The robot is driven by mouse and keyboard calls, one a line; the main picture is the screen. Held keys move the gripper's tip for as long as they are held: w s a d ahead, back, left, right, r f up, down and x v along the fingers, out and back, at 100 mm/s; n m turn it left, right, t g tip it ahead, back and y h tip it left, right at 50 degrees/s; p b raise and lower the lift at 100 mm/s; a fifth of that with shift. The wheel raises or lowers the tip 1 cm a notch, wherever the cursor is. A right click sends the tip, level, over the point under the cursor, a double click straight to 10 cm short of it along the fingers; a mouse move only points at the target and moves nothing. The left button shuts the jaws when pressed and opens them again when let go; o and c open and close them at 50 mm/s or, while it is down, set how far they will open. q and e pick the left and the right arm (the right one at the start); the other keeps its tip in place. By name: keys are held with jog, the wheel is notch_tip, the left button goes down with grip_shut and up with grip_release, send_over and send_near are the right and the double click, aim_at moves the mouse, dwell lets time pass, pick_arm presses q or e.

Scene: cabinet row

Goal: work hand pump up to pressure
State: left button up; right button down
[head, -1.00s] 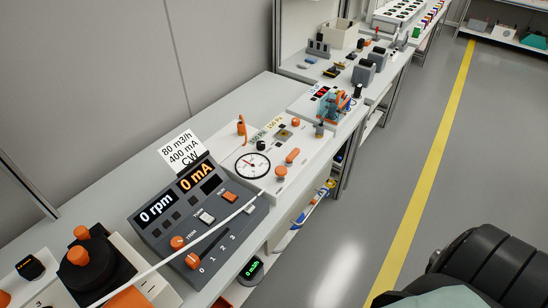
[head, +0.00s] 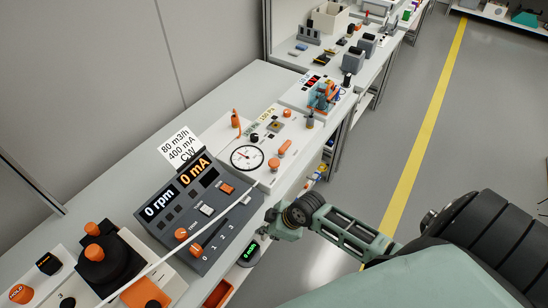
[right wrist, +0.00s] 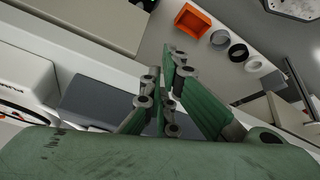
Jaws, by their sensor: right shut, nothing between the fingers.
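A white panel (head: 288,167) on the bench carries a round dial gauge (head: 247,158), an orange upright handle (head: 236,119) and orange knobs and levers (head: 285,147). I cannot tell for sure which part is the pump handle. My right gripper (head: 270,216) is at the bench's front edge, in front of the panel and apart from its controls. In the right wrist view its green fingers (right wrist: 169,50) are together and empty. My left gripper is not in view.
A grey console (head: 200,210) reading 0 rpm and 0 mA stands left of the panel, with a white rod across it. Black and orange controls (head: 95,255) are at lower left. The floor aisle (head: 375,150) is clear.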

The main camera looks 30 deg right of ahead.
jog(key=w+d+r+n+t, duration=0.1)
jog(key=w+d+r+n, duration=0.1)
jog(key=w+d+r, duration=0.2)
jog(key=w+d+r+n+t+y+p, duration=0.1)
jog(key=w+d+r+n, duration=0.1)
jog(key=w+d+r, duration=0.2)
jog(key=w+d+r+n+t+y+p, duration=0.1)
jog(key=w+d+r, duration=0.3)
jog(key=w+r, duration=0.5)
notch_tip(320, 180, up, 5)
jog(key=shift+f+n, duration=0.1)
jog(key=shift+n, duration=0.7)
jog(key=b, duration=0.6)
send_over(271, 166)
notch_tip(271, 166, down, 8)
jog(key=shift+w+f, duration=0.1)
jog(key=shift+f, duration=0.35)
jog(key=shift+f+b, duration=0.4)
jog(key=shift+b, duration=0.3)
